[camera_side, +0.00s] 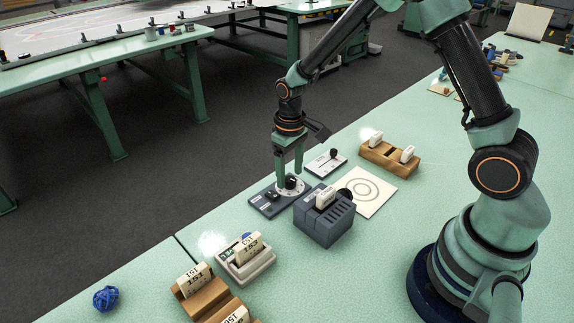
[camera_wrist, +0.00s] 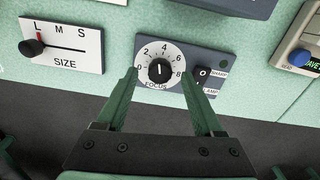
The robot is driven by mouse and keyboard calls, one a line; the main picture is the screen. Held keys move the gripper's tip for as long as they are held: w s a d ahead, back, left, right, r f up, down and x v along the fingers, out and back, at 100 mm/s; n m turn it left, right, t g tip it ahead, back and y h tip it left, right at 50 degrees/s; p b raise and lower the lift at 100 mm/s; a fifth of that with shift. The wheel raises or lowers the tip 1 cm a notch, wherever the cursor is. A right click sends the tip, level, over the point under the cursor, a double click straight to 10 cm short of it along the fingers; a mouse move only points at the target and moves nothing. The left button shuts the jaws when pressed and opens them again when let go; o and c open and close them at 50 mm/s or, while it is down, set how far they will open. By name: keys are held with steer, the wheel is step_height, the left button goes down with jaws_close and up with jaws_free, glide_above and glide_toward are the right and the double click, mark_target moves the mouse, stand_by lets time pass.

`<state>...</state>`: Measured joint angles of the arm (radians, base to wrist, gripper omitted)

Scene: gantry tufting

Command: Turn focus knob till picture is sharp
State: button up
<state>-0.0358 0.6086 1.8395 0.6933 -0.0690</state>
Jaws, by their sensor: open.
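The black focus knob (camera_wrist: 160,70) sits on a round white dial numbered 0 to 8, on a dark panel (camera_wrist: 228,60). Its white pointer line points roughly up the picture, close to the 4. My gripper (camera_side: 289,174) is over this panel in the side view, pointing down. In the wrist view its open fingers stand on either side of the dial, with gaps between them and the knob. The panel's small SHARP lamp (camera_wrist: 203,73) looks dark. A white sheet (camera_side: 376,200) shows grey concentric rings; their sharpness is hard to judge.
A size slider panel (camera_wrist: 62,63) lies beside the focus panel. A dark slotted box (camera_side: 322,230) holding a white block stands close by. A wooden rack (camera_side: 378,158), a pale device (camera_side: 246,268) and a blue yarn ball (camera_side: 106,298) are on the green table.

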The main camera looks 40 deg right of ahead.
mark_target(290, 179)
step_height(290, 179, up, 11)
stand_by(0.3)
steer(key=shift+r, duration=0.15)
steer(key=s+d+r+m+t, duration=0.1)
steer(key=s+r+t, duration=0.4)
steer(key=s+r, duration=0.5)
steer(key=s, duration=0.3)
steer(key=shift+s+d+r+t, duration=0.15)
steer(key=shift+d+r+t, duration=0.1)
steer(key=shift+r+t, duration=0.05)
